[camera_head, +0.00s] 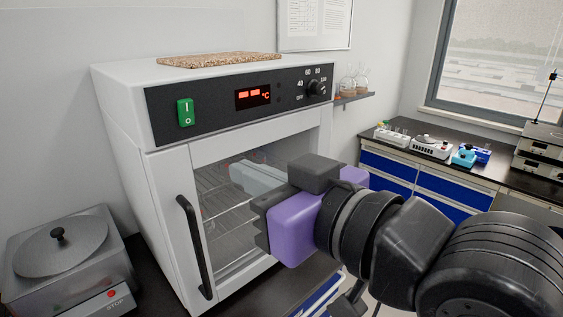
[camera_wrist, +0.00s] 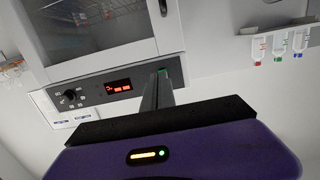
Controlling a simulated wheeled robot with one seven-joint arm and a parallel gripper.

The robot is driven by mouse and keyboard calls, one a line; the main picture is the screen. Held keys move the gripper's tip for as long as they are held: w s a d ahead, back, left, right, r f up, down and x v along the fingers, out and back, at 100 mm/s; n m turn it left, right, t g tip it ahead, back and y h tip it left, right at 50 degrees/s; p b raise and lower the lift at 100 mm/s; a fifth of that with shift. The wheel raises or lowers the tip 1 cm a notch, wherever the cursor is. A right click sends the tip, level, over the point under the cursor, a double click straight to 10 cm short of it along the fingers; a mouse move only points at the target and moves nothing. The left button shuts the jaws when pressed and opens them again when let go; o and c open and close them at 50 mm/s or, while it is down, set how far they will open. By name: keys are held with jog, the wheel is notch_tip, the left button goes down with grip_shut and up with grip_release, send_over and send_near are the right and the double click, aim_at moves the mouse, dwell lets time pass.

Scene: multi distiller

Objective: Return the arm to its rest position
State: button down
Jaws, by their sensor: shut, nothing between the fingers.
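My gripper (camera_head: 262,218), with a purple body and dark fingers, is in front of the glass door of a white oven (camera_head: 120,110) in the head view. It hides the right part of the door window. In the wrist view the fingers (camera_wrist: 158,92) are together and hold nothing. The oven door, with its black handle (camera_head: 195,245), looks shut. Wire shelves and a pale object show behind the glass. My black arm reaches in from the lower right.
The oven's control panel has a green switch (camera_head: 185,112), a lit red display (camera_head: 253,97) and a dial (camera_head: 316,88). A grey lidded bath (camera_head: 70,260) stands at left. A dark bench (camera_head: 500,172) with small devices stands at the back right.

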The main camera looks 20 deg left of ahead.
jog(key=shift+r, duration=0.1)
jog(key=w+d+r+m+t+y, duration=0.1)
jog(key=w+d+r+m+t, duration=0.35)
jog(key=d+t, duration=0.35)
jog(key=s+d+f+m+t+h, duration=0.3)
jog(key=d+f+m+t+h, duration=0.55)
jog(key=d+f, duration=0.8)
jog(key=s+d+f+g+h, duration=0.2)
jog(key=s+d+f, duration=0.2)
jog(key=s+f, duration=0.3)
jog(key=s+d+f+g+h, duration=0.3)
jog(key=s+d+f, duration=0.2)
jog(key=s, duration=0.6)
jog(key=s+d+f+g+h, duration=0.3)
jog(key=s+d+f, duration=0.2)
jog(key=s+f, duration=0.4)
jog(key=shift+s+f+m, duration=0.3)
jog(key=shift+s+f, duration=0.1)
jog(key=shift+s, duration=0.2)
